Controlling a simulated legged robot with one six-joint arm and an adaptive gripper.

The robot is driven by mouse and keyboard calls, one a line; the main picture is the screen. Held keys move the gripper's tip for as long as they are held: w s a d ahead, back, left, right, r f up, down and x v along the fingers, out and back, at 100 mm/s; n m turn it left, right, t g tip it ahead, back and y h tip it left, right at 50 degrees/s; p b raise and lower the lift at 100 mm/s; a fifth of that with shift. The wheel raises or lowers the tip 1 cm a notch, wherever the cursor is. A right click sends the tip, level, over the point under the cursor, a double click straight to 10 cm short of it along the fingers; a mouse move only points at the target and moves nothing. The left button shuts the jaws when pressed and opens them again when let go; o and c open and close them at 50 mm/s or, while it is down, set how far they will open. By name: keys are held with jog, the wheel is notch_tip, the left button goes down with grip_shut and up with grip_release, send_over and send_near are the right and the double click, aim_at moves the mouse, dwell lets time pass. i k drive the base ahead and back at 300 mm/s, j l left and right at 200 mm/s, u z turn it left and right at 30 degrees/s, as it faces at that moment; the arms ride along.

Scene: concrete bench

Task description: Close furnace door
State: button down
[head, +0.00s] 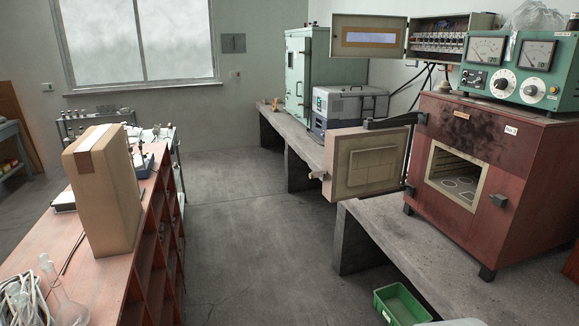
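The red furnace (530,200) stands on the concrete bench at the right, with a dark stain on its upper front. Its door (366,165) is open, swung out to the left from the hinge side at the opening's left edge. The door's pale inner lining faces me, and a handle (318,174) shows at its far left edge. The furnace opening (456,178) is uncovered, and round marks show on its floor. A latch block (499,200) sits at the right of the opening. My gripper is not in view.
A green control box (520,68) sits on top of the furnace. A green tray (402,304) lies low in front of the bench (385,235). A wooden shelf unit with a cardboard box (106,190) stands left. The floor between (250,230) is clear.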

aim_at(365, 162)
jog(key=i, duration=1)
jog(key=i+z, duration=0.1)
jog(key=i, duration=0.85)
jog(key=i+j, duration=0.15)
jog(key=i, duration=0.85)
jog(key=l+z, duration=0.05)
